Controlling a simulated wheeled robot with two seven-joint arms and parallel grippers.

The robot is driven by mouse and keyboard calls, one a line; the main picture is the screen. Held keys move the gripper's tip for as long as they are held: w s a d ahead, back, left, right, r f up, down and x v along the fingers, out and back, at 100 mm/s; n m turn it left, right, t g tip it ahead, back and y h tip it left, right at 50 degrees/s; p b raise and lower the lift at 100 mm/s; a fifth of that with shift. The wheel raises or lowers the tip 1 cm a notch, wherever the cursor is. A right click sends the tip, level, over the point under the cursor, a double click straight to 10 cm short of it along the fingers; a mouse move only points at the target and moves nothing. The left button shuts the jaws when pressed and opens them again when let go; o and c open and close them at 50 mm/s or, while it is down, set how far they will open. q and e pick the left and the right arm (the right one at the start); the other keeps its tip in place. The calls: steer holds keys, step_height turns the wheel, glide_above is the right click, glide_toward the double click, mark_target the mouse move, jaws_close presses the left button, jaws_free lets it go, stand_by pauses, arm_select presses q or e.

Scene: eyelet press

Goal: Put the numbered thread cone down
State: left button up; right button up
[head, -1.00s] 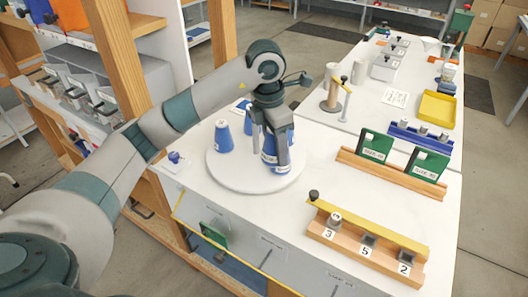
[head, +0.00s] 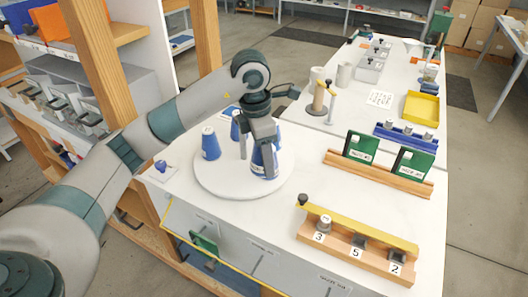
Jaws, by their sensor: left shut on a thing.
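My left gripper (head: 258,146) points down over the right part of a round white turntable (head: 212,184). It is shut on a blue thread cone (head: 262,162), partly hidden behind a finger. The cone is upright, at or just above the turntable; I cannot tell whether it touches. A second blue cone (head: 211,146) with a white top stands at the turntable's left. A third blue cone (head: 235,126) stands at the back, left of the gripper. The number on the held cone is not readable. My right gripper is not in view.
A wooden rack (head: 350,262) with a yellow bar and labels 3, 5 and 2 lies at front right. Green plates (head: 360,146) stand in a wooden rail behind it. A tan spool (head: 318,97) stands behind the turntable. The turntable's front is clear.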

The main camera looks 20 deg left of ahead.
arm_select(q)
steer(key=s+d+f+m, duration=0.1)
steer(key=s+m, duration=0.3)
steer(key=m, duration=0.4)
steer(key=s+d+f+m+g, duration=0.1)
steer(key=s+f+m, duration=0.3)
steer(key=m, duration=0.5)
steer(key=s+d+f+m+g+y, duration=0.1)
steer(key=s+f+m, duration=0.2)
steer(key=s+m, duration=0.3)
steer(key=shift+d+m, duration=0.15)
steer(key=shift+m, duration=1.35)
